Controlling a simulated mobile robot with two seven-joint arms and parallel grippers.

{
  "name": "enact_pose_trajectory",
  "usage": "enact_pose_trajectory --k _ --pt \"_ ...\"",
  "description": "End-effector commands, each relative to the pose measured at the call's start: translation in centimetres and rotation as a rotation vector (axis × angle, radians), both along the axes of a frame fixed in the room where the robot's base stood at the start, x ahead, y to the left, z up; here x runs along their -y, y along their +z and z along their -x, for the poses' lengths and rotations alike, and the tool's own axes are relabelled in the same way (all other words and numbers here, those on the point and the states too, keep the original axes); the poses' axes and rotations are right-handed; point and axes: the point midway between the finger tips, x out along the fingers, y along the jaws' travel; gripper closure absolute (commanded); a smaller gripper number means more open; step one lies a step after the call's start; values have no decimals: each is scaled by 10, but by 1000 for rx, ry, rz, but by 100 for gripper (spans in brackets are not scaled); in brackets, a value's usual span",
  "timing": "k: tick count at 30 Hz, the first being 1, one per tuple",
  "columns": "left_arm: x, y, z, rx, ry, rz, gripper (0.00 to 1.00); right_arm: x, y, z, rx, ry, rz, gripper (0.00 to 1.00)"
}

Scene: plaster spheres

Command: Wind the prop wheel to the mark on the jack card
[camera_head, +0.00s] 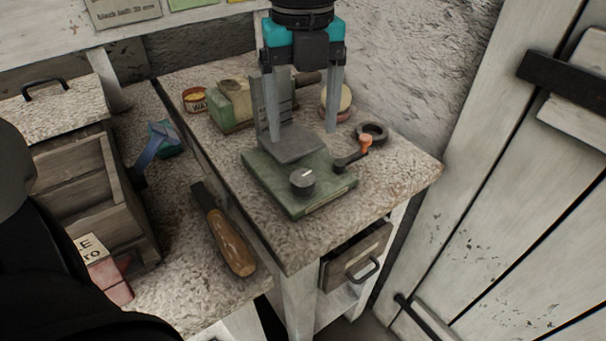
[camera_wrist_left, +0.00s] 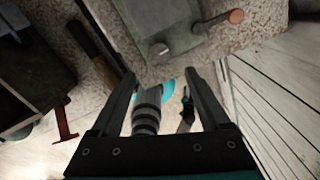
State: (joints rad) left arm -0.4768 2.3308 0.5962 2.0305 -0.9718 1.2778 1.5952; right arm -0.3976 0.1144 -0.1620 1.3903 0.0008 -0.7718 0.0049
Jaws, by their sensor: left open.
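A green jack-like base (camera_head: 318,202) with an upright grey bracket stands on the speckled bench. A dark round knob (camera_head: 302,184) with a pale pointer line sits on its front; it also shows in the wrist view (camera_wrist_left: 158,50). A dark crank with an orange grip (camera_head: 365,142) is at the base's right side. I cannot tell which is the prop wheel. My left gripper (camera_head: 301,137) is open and empty, its fingers pointing down near the bracket, apart from the knob. Cards (camera_head: 122,10) hang at the top, cut off; I cannot tell which is the jack card. My right gripper is out of view.
A wooden-handled tool (camera_head: 231,242) lies left of the base. A green block (camera_head: 232,104) is behind. A slatted door (camera_head: 520,210) is on the right.

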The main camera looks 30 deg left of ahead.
Motion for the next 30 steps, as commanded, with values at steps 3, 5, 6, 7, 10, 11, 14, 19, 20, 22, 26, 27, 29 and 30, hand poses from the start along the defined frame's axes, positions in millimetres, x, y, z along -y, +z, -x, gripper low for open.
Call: enact_pose_trajectory --k 3,5,6,7,10,11,14,19,20,22,26,27,29,30 --pt "0 -19 1 -4 1 1 20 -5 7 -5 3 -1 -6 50" --pt "0 -27 1 -3 1 2 20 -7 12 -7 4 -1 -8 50" --pt "0 -32 1 -3 0 2 20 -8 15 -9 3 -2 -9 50" --pt "0 -36 1 -4 0 1 20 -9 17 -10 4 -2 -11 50" --pt "0 -49 1 -4 1 1 20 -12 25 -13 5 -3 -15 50" --pt "0 -53 1 -3 0 2 20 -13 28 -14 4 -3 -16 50" --pt "0 -67 1 -3 2 2 20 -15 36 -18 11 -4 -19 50" --pt "0 -87 1 -2 1 2 20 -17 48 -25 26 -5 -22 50" --pt "0 -89 1 -1 1 1 20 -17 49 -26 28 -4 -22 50" --pt "0 -94 1 -1 2 1 20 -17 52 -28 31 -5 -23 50" --pt "0 -98 0 -1 2 1 20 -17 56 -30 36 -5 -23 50" --pt "0 -99 0 0 2 1 20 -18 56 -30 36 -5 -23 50" --pt "0 -99 0 1 2 1 20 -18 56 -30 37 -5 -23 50" --pt "0 -99 0 1 2 1 20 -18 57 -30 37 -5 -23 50"
